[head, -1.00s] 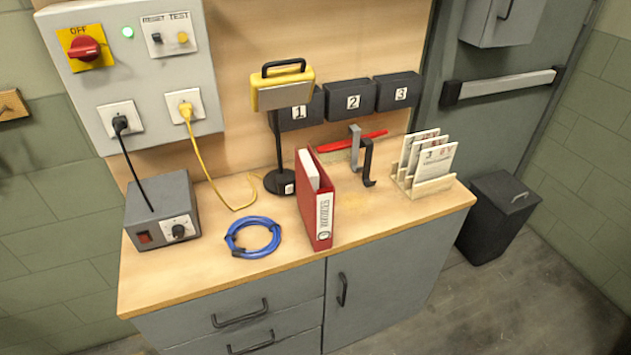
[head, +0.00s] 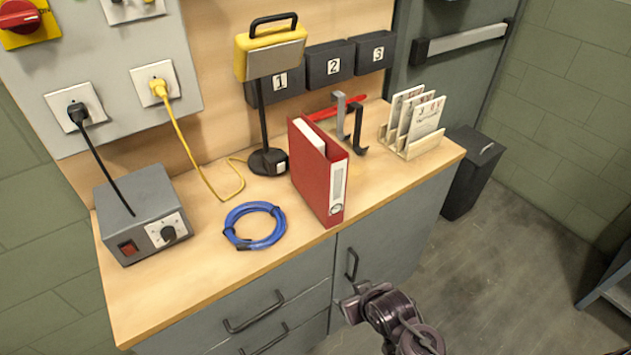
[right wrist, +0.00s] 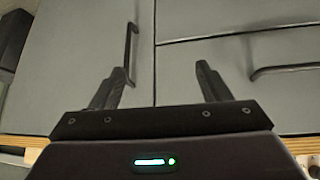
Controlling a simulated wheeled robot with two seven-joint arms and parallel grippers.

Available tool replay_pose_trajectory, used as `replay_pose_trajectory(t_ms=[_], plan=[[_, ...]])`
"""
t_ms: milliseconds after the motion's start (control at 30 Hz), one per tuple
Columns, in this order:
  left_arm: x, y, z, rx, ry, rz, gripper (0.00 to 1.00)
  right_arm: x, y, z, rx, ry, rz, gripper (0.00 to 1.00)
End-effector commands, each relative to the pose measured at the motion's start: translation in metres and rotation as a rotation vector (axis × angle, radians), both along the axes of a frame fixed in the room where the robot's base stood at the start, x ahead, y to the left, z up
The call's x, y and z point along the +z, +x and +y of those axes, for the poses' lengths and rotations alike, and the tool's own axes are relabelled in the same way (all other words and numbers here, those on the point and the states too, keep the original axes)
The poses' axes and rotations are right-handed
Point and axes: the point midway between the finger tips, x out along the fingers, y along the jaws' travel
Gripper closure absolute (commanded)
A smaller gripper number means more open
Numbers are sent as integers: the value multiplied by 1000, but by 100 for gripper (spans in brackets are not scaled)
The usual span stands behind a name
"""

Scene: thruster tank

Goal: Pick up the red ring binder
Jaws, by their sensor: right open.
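The red ring binder (head: 312,172) stands upright on the wooden worktop, near its front edge, with its white-labelled spine facing the front right. White paper shows in its open top. My right gripper (head: 352,302) is in front of the cabinet, below the worktop edge and lower than the binder, apart from it. In the right wrist view its two fingers (right wrist: 160,82) are spread and empty, facing the grey cabinet doors. The binder is not in the right wrist view. My left gripper is in neither view.
A blue cable coil (head: 254,226) lies left of the binder, and a lamp with a black base (head: 268,161) stands behind it. Black and grey hooks (head: 355,130) and a card rack (head: 413,145) are to the right. A grey power box (head: 142,215) is at left.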

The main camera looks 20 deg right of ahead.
Motion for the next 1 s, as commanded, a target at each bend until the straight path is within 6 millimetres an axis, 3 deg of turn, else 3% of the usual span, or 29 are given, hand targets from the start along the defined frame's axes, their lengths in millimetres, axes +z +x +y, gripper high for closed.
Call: replay_pose_trajectory(t_ms=[100,300,700,1000], plan=[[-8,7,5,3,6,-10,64,46,30,0,6,22,-173,30],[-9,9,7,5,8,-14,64,81,68,1,25,71,-409,30],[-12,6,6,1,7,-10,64,134,116,-1,90,197,-828,30],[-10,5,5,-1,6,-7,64,147,135,3,108,229,-915,30]])
